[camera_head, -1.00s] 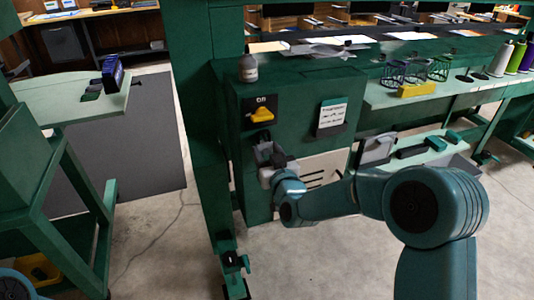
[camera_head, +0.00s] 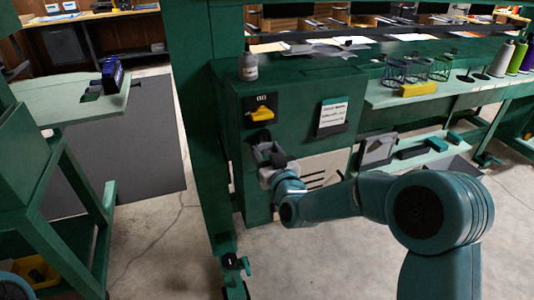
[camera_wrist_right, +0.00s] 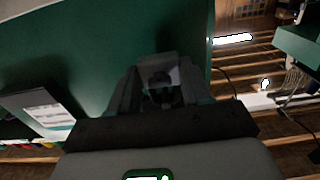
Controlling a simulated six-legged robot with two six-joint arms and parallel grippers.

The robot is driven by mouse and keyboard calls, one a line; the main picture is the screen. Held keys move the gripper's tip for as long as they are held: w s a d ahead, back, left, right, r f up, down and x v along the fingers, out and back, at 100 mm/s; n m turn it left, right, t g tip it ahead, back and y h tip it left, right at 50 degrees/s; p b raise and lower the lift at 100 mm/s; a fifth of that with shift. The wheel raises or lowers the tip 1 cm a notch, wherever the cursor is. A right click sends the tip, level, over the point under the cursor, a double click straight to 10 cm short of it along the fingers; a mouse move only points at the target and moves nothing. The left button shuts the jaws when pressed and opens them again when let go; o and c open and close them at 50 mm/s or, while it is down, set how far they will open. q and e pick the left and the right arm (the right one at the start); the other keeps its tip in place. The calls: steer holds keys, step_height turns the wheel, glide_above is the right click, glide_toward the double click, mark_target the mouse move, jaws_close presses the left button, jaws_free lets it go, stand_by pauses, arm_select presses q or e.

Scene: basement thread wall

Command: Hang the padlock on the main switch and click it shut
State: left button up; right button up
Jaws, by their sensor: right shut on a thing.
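The main switch (camera_head: 262,112) is a yellow handle on a black plate, on the front of the green cabinet. My right gripper (camera_head: 265,147) is just below the switch, close to the cabinet front. In the right wrist view it is shut on a small grey and dark thing (camera_wrist_right: 160,85), which looks like the padlock. The state of its shackle is too dark to tell. A small dark shape shows between the gripper and the switch plate in the head view; I cannot tell whether it touches the switch. My left gripper is not in view.
A small bottle (camera_head: 248,67) stands on the cabinet top. A white notice (camera_head: 332,116) is on the cabinet front, right of the switch. A green post (camera_head: 203,130) rises left of the cabinet. A bench (camera_head: 460,90) with spools and a yellow block extends right.

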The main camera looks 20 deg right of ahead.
steer(key=o, duration=1.1)
steer(key=shift+f, duration=0.1)
steer(key=shift+s+d+b, duration=0.2)
steer(key=shift+s+b, duration=0.75)
steer(key=shift+s, duration=3.15)
steer(key=shift+s+d+b, duration=0.15)
steer(key=shift+s+b, duration=0.75)
steer(key=shift+s, duration=3.2)
